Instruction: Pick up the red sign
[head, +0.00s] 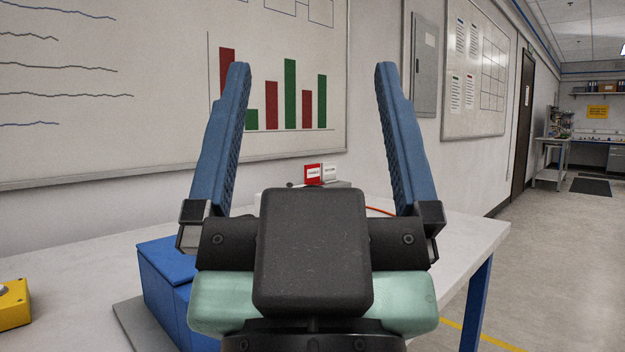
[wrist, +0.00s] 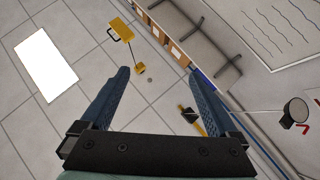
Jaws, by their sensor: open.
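The red sign (head: 313,174) is small and stands on the far part of the white table, with a white label on its face. In the head view, the red sign appears in the gap between the fingers, well beyond the gripper. The sign's lower part is near a grey box top and partly hidden by my arm. In the wrist view, my gripper (wrist: 165,85) is open and empty; I cannot make out the red sign there.
The white table (head: 455,235) stretches along the wall. A blue box (head: 163,280) and a yellow box (head: 13,304) sit on it at left. A whiteboard (head: 150,120) hangs behind. Open floor (head: 565,240) lies to the right.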

